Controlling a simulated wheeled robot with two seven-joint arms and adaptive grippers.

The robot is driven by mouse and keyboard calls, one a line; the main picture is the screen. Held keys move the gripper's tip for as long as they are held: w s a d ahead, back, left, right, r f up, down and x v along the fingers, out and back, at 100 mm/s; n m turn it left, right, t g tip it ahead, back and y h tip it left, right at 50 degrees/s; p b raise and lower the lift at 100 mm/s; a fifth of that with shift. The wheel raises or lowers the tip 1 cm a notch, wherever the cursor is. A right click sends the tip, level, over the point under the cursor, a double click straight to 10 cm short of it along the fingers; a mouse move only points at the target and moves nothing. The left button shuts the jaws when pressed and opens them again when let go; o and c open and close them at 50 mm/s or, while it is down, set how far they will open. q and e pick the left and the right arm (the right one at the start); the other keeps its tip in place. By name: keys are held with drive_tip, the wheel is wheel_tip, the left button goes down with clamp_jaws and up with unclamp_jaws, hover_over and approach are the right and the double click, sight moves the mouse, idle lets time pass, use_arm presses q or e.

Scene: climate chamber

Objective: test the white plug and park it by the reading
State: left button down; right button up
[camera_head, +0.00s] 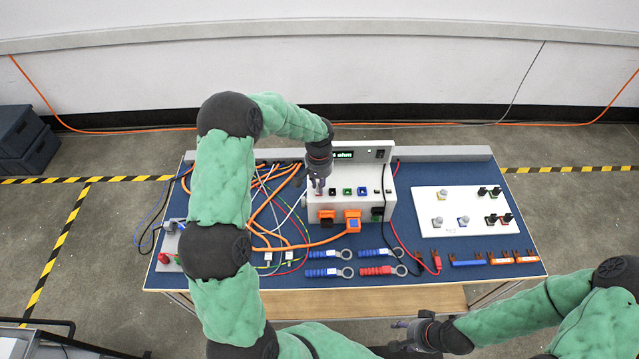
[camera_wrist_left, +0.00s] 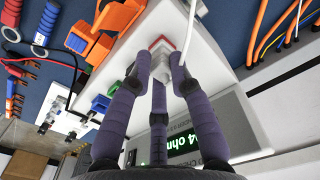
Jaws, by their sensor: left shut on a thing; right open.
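The white tester box (camera_head: 350,210) stands at the back middle of the blue table, with a row of coloured sockets. Its green display (camera_head: 344,155) shows an ohm reading; the left wrist view shows its end as "4 ohm" (camera_wrist_left: 190,142), with the front digits hidden. My left gripper (camera_head: 318,188) is down at the leftmost, red-edged socket (camera_wrist_left: 160,42), shut on the white plug, which its fingers mostly hide. A white cable (camera_wrist_left: 192,22) runs from the plug. I cannot tell how deep the plug sits. My right gripper (camera_head: 402,324) is open and empty at the front edge.
A white panel (camera_head: 465,211) with several coloured sockets and black plugs lies on the right. Orange cables (camera_head: 292,241) crowd the left. Blue and red ringed handles (camera_head: 325,272) lie in front, with small blue and orange holders (camera_head: 468,262) at front right.

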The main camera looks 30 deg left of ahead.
use_arm(q)
drive_tip(key=c, duration=1)
unclamp_jaws()
drive_tip(key=shift+c, duration=0.2)
wheel_tip(320, 180, up, 12)
drive_tip(key=shift+s+f, duration=0.1)
